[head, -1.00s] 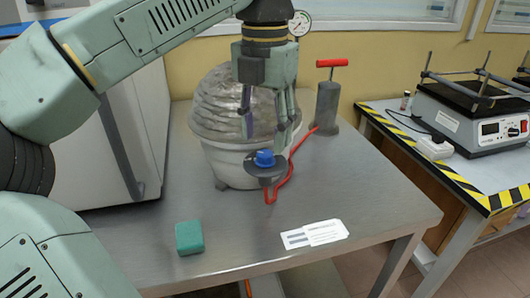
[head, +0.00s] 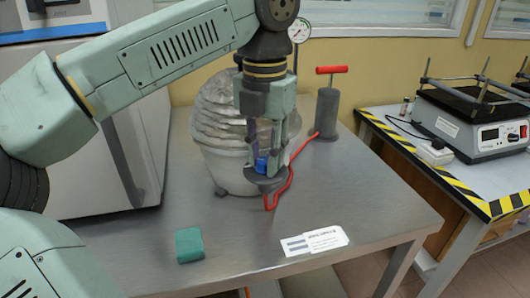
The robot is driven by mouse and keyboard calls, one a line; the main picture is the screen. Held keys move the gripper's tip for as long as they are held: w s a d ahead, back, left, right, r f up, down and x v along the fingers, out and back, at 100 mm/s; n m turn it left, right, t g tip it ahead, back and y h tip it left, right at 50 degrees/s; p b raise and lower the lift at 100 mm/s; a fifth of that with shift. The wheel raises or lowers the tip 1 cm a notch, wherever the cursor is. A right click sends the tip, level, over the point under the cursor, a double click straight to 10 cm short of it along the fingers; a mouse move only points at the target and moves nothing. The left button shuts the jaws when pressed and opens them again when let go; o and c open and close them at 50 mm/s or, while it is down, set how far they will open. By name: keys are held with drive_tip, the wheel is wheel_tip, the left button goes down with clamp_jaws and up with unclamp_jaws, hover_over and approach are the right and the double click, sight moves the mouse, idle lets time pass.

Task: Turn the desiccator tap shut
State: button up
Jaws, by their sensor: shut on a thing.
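The desiccator (head: 225,155) is a pale, ribbed, domed vessel standing on the steel bench, partly hidden behind my arm. Its tap (head: 262,164) is a blue knob on a dark round base (head: 267,183) at the vessel's front right. My gripper (head: 264,168) points straight down over the base. Its fingers are shut on the blue tap, one on each side, and they hide much of it. The tap's exact angle cannot be told.
A red hose (head: 292,180) runs from the tap base to a grey hand pump (head: 326,112) with a red handle. A gauge (head: 299,30) stands behind. The bench's front middle is clear.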

clamp_jaws()
drive_tip(key=shift+m, duration=0.3)
drive_tip(key=m+p, duration=0.2)
drive_tip(key=shift+r+m, duration=0.1)
drive_tip(key=shift+m, duration=0.2)
drive_tip(key=m, duration=0.2)
drive_tip(key=shift+m+p, duration=0.4)
drive_tip(key=m+p, duration=0.1)
drive_tip(key=m, duration=0.4)
drive_tip(key=shift+m, duration=0.3)
